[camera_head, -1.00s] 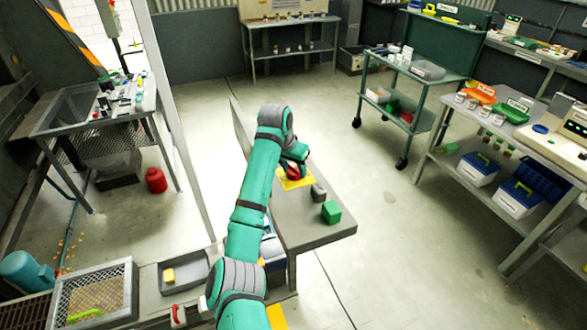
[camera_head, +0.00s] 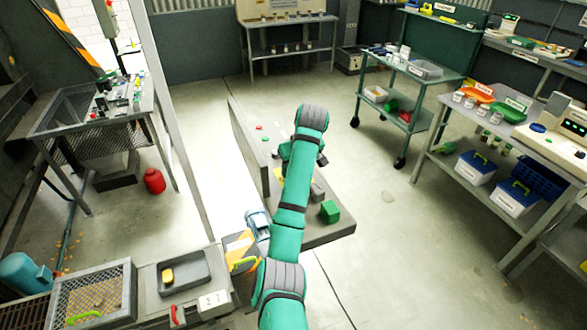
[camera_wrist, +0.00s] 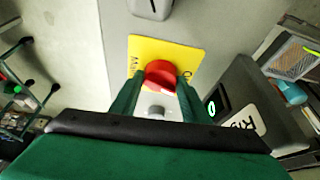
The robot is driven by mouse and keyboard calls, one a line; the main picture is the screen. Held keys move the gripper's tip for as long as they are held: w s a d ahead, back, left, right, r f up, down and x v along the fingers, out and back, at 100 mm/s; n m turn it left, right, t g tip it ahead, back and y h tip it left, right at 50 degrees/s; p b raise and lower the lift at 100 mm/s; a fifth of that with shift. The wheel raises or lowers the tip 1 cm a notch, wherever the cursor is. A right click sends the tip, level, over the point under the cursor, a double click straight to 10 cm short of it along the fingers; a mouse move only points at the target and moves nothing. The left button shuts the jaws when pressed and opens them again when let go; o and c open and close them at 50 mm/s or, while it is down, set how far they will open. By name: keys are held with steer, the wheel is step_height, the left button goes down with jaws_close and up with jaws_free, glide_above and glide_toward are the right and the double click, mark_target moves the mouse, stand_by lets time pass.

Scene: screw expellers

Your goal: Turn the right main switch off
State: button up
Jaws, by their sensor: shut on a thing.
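The right main switch is a red rotary knob (camera_wrist: 160,74) on a yellow plate (camera_wrist: 190,57) in the wrist view. Dark lettering shows at the plate's edges, partly covered. My gripper (camera_wrist: 160,88) is shut on the red knob, with one green finger on each side of it. In the head view my arm hides the knob and the fingertips. Only a sliver of the yellow plate (camera_head: 278,173) shows left of the arm.
A grey box (camera_wrist: 245,105) with a green light and a label beginning "Rig" stands right of the plate in the wrist view. A green block (camera_head: 330,212) sits on the grey bench (camera_head: 320,236).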

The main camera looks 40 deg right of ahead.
steer(key=shift+d+n+y, duration=0.15)
steer(key=shift+n+y, duration=0.55)
steer(key=shift+n, duration=1.1)
steer(key=o, duration=1)
steer(key=shift+o, duration=0.2)
steer(key=shift+r, duration=0.15)
